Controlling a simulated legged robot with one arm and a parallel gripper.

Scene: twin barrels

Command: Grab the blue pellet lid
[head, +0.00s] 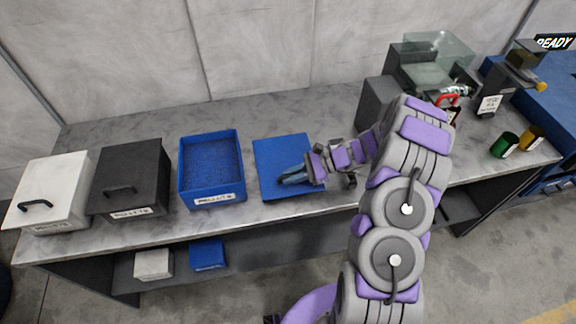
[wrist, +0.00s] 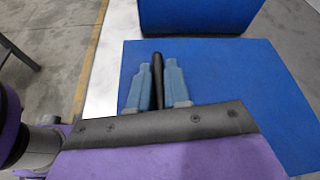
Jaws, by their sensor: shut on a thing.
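The blue pellet lid (head: 272,154) lies flat on the grey table, just right of the open blue pellet box (head: 186,184). My gripper (head: 281,181) reaches over the lid from the right. In the wrist view, the lid (wrist: 225,85) fills the right side, and my gripper's blue-grey fingers (wrist: 158,84) are on both sides of the lid's black handle (wrist: 158,70). The fingers are shut on the handle. The lid appears to rest on the table. The lower part of the handle is hidden by my gripper.
A black box (head: 128,175) and a white box (head: 55,185), both with lids and handles, stand at the left. Dark machinery (head: 377,103) stands at the back right. A green cup (head: 504,145) and a yellow cup (head: 530,138) stand at the right end.

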